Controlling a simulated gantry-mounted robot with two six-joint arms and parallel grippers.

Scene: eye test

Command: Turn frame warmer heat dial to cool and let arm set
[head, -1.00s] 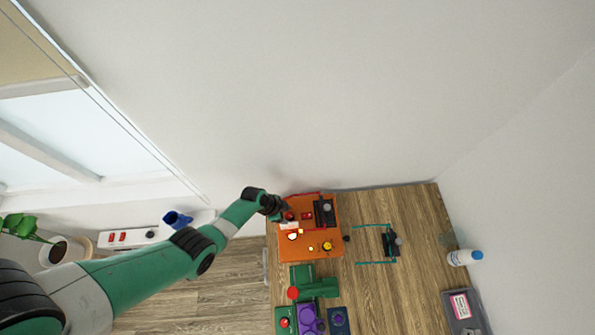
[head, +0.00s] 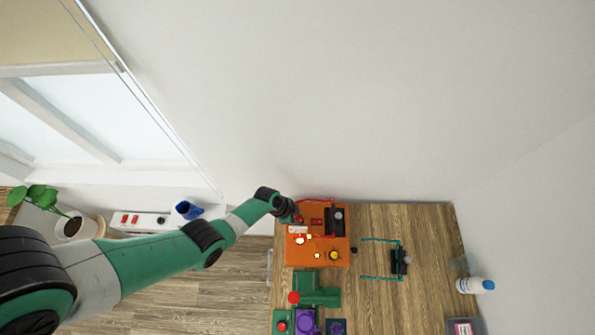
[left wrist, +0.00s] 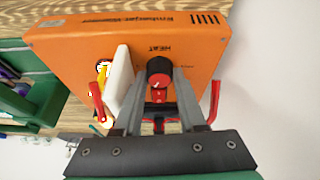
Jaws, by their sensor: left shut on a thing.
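The orange frame warmer (head: 305,255) stands on the wooden table, and it also shows in the left wrist view (left wrist: 75,52) with a HEAT label. Its black heat dial (left wrist: 159,70) sits between my left fingertips. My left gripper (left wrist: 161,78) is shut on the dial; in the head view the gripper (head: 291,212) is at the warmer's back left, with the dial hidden. A red glasses frame (head: 318,202) is at the warmer's back; its red arms (left wrist: 214,100) show either side of my fingers. I cannot read the dial's setting. My right gripper is out of view.
A teal glasses frame (head: 381,240) lies right of the warmer. A green object (head: 316,288) and a purple block (head: 305,320) stand in front. A white bottle (head: 474,285) is at the far right. A wall rises close behind the warmer.

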